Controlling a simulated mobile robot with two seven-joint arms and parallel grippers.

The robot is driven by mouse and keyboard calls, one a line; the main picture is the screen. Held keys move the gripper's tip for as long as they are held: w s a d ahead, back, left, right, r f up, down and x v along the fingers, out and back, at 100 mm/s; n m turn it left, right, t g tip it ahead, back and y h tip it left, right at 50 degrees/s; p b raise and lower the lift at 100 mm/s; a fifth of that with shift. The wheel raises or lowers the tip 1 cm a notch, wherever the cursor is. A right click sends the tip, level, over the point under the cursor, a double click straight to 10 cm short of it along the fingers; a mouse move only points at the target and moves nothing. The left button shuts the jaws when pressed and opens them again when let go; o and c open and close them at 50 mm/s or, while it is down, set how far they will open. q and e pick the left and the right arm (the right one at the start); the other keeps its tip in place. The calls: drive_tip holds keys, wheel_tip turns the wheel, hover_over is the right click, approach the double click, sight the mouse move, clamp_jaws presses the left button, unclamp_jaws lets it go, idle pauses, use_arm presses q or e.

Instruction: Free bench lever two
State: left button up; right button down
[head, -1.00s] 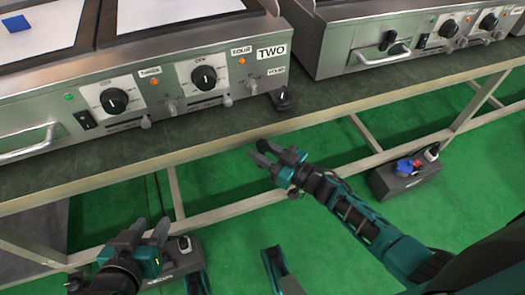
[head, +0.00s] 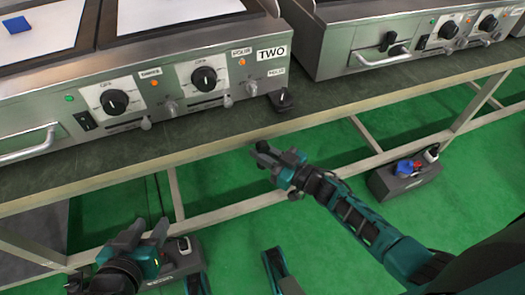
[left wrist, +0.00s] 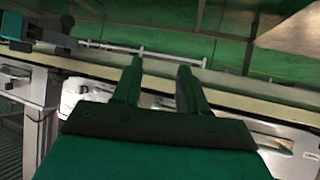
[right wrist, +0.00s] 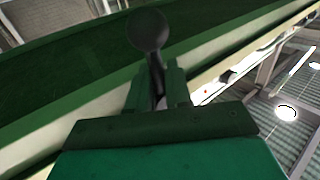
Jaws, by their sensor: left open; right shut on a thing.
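The lever is a dark stem with a round black ball knob (right wrist: 148,30). In the right wrist view, the stem stands between my right gripper's fingers (right wrist: 160,92), which are shut on it, and the knob is beyond the tips. In the head view, my right gripper (head: 268,153) is just in front of the bench's front edge, below the unit labelled TWO (head: 271,53). The lever's lower end is hidden by the gripper. My left gripper (head: 150,235) is open and empty at lower left, apart from the bench; its fingers (left wrist: 160,80) also show spread in the left wrist view.
The metal bench (head: 215,150) carries heating units with knobs, switches and handles. A black fitting (head: 282,100) sits at unit TWO's right corner. A dark box (head: 405,178) with blue and white items stands on the green floor at right. Frame legs and rails cross below the bench.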

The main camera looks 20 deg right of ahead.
use_arm(q)
drive_tip(key=shift+r, duration=0.15)
